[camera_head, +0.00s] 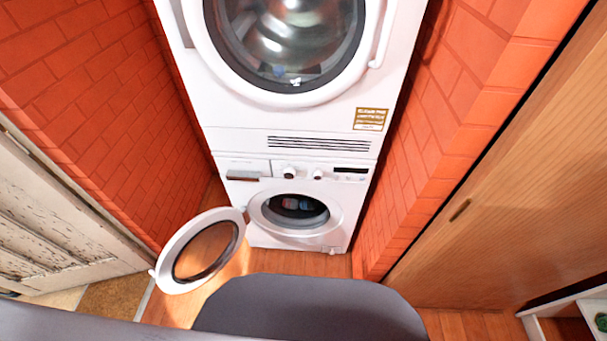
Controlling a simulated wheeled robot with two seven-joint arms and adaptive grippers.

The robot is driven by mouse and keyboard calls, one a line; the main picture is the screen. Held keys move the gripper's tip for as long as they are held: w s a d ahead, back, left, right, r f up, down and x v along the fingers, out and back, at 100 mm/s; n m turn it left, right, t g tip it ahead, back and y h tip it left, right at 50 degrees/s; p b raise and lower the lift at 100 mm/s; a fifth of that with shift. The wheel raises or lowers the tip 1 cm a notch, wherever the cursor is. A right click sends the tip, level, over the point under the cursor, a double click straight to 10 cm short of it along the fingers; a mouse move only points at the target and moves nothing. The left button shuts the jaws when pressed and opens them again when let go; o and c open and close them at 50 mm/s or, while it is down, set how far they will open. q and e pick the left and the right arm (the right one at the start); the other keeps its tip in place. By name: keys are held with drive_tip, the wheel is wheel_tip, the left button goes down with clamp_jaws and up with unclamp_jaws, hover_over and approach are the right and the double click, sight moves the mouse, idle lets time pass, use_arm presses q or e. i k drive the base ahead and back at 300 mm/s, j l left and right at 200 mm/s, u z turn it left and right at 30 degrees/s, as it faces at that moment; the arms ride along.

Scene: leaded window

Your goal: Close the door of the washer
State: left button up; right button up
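The white washer (273,237) stands on the floor in a brick niche, with its control panel at the top of its front. Its round door (174,281) hangs wide open, swung out to the left of the drum opening. The door has a white ring and a dark, see-through centre. The drum opening (296,209) is uncovered, and some bluish and reddish items show inside it. Neither of my grippers shows in the head view.
A white dryer (297,109) with a round glass door is stacked on the washer. Orange brick walls (96,96) flank both sides. A weathered white door (52,221) stands at left, and a wooden panel door (507,170) at right. Some wooden floor is clear before the washer.

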sight(164, 274)
drive_tip(key=k+j, duration=0.2)
drive_tip(key=j, duration=0.15)
drive_tip(key=k+j+u, duration=0.1)
drive_tip(key=k+j, duration=0.25)
drive_tip(key=j, duration=0.3)
